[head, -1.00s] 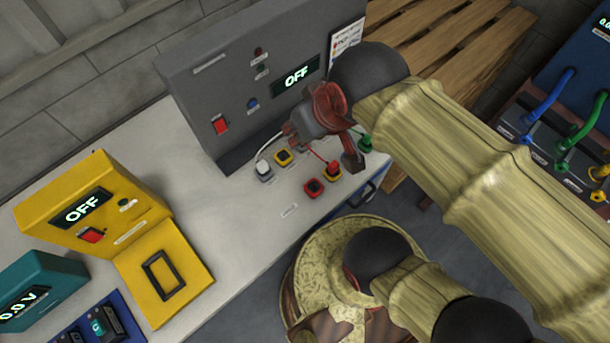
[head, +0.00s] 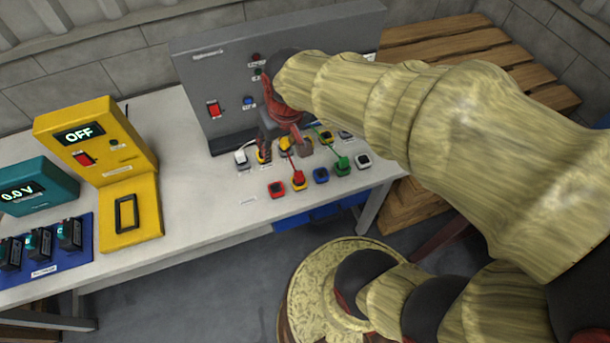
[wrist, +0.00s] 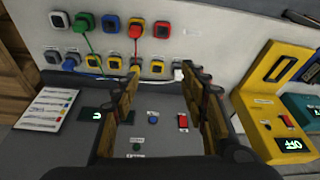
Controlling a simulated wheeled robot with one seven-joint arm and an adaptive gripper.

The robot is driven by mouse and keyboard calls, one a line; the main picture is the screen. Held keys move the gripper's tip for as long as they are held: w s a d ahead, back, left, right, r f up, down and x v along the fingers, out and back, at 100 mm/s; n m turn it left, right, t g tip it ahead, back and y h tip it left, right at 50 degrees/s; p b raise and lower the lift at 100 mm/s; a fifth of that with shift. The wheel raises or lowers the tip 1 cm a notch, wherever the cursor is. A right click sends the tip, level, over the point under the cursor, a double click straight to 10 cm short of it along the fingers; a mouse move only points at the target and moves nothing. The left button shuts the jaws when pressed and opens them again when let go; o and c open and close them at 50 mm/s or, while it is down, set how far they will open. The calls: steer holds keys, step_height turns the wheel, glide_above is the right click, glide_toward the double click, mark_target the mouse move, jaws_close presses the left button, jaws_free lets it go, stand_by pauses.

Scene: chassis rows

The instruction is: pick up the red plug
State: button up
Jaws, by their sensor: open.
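The red plug (head: 298,178) sits in a yellow-rimmed socket in the front row on the bench, its red cord running back to the rear row. It also shows in the wrist view (wrist: 135,31), beyond my fingers. My gripper (head: 284,146) is above the rear row, behind the red plug and apart from it. In the wrist view my gripper (wrist: 160,72) has its two fingers spread, with nothing held between them. My arm and hand hide part of the rear row in the head view.
A green plug (head: 342,162) stands to the right in the front row, a white plug (head: 240,156) at the rear row's left end. The grey panel (head: 225,75) rises behind. A yellow tester (head: 100,130) is at left. Bench space (head: 190,150) between is clear.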

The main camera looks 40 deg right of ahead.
steer(key=w+d+f+m+g+p, duration=0.1)
steer(key=w+d+f, duration=0.15)
steer(key=f, duration=0.25)
steer(key=w+d+f+g+p, duration=0.1)
steer(key=w+d+f, duration=0.15)
steer(key=f, duration=0.25)
steer(key=m+g, duration=0.1)
glide_above(299, 174)
steer(key=f, duration=1)
steer(key=shift+w+d+f+p, duration=0.3)
steer(key=shift+d+f+p, duration=0.05)
steer(key=shift+d+p, duration=0.05)
steer(key=f, duration=0.3)
steer(key=a+f+b, duration=0.1)
steer(key=shift+s+f, duration=0.25)
steer(key=shift+s, duration=0.05)
steer(key=shift+d+f, duration=0.1)
steer(key=shift+f, duration=0.35)
steer(key=shift+c, duration=0.7)
jaws_close()
